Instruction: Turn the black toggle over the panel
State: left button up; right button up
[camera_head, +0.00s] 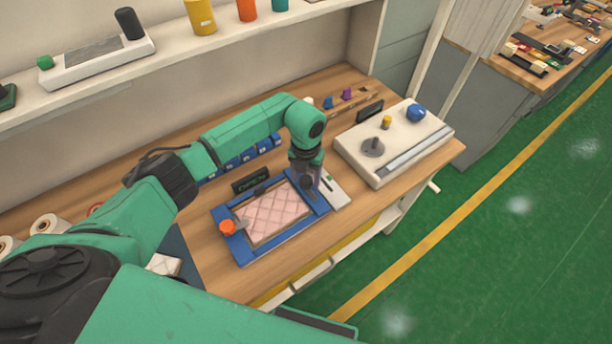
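A pink quilted panel (275,213) lies in a blue frame (262,249) on the wooden bench. An orange knob (228,227) with a small grey arm sits at the frame's left side, over the panel's edge. My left gripper (308,184) points down at the frame's right side, close above or at it. The gripper and wrist cover that spot, so I cannot make out the black toggle there, nor whether the fingers are open or shut on anything. A small dark piece (262,189) shows at the frame's back edge. My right gripper is not in view.
A white box (350,160) with a grey knob, a blue knob (416,113) and a yellow peg stands to the right. A black sign (250,179) and blue bins (232,165) stand behind the frame. A shelf (180,75) runs above. Bench space in front of the white box is clear.

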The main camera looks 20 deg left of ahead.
pick_arm(q)
grip_shut()
jog(key=shift+w+f+m+b, duration=0.15)
jog(key=shift+m+b, duration=0.45)
jog(key=shift+b, duration=0.3)
jog(key=m+b, duration=0.8)
jog(key=b, duration=0.1)
jog(key=shift+m, duration=0.3)
jog(key=m+b, duration=0.4)
jog(key=shift+r+m+b, duration=0.15)
jog(key=shift+m+b, duration=0.4)
jog(key=shift+m, duration=0.5)
jog(key=shift+r+m+b, duration=0.1)
jog(key=shift+m+b, duration=0.4)
jog(key=shift+m, duration=0.55)
